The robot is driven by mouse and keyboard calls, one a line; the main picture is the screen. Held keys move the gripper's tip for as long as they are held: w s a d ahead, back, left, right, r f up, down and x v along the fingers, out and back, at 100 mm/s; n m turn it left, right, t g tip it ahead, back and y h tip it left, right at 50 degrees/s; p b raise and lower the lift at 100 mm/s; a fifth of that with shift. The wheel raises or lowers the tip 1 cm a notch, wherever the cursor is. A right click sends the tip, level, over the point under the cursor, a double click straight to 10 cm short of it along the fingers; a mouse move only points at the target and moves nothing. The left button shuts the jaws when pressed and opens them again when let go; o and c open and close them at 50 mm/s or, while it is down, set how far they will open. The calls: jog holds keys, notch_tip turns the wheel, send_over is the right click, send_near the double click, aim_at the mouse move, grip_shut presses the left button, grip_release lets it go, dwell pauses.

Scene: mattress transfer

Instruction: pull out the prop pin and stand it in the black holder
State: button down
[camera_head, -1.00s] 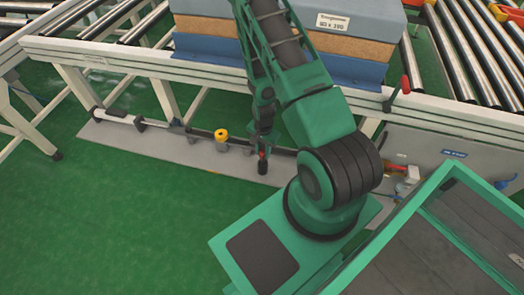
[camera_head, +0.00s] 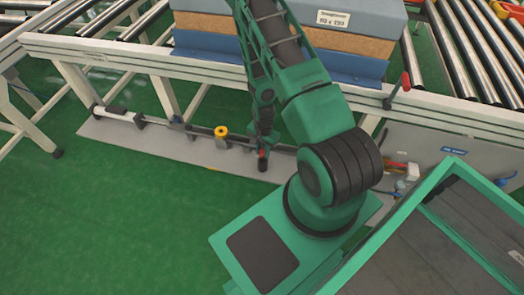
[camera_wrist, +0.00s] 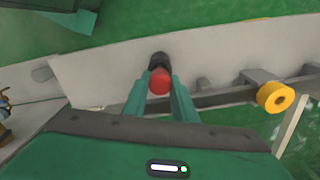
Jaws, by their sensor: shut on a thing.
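My gripper (camera_wrist: 159,90) is shut on the prop pin, whose red head (camera_wrist: 161,80) shows between the two green fingers. In the head view the red part (camera_head: 262,154) shows just below my gripper, low over the grey base plate. The black holder (camera_wrist: 158,60) shows directly past the red head in the wrist view. It also shows in the head view (camera_head: 262,167), right under the red part. The pin's shaft is hidden, so I cannot tell how deep it sits in the holder.
A yellow ring-shaped knob (camera_head: 221,132) sits on a dark rail left of my gripper. The grey base plate (camera_head: 180,148) runs below the conveyor frame (camera_head: 140,62). A mattress stack (camera_head: 215,30) lies above. Green floor in front is free.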

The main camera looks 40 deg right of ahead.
jog(key=shift+f, duration=0.9)
jog(key=c, duration=1.4)
grip_release()
jog(key=shift+o, duration=0.2)
notch_tip(320, 180, up, 11)
jog(key=shift+f, duration=0.15)
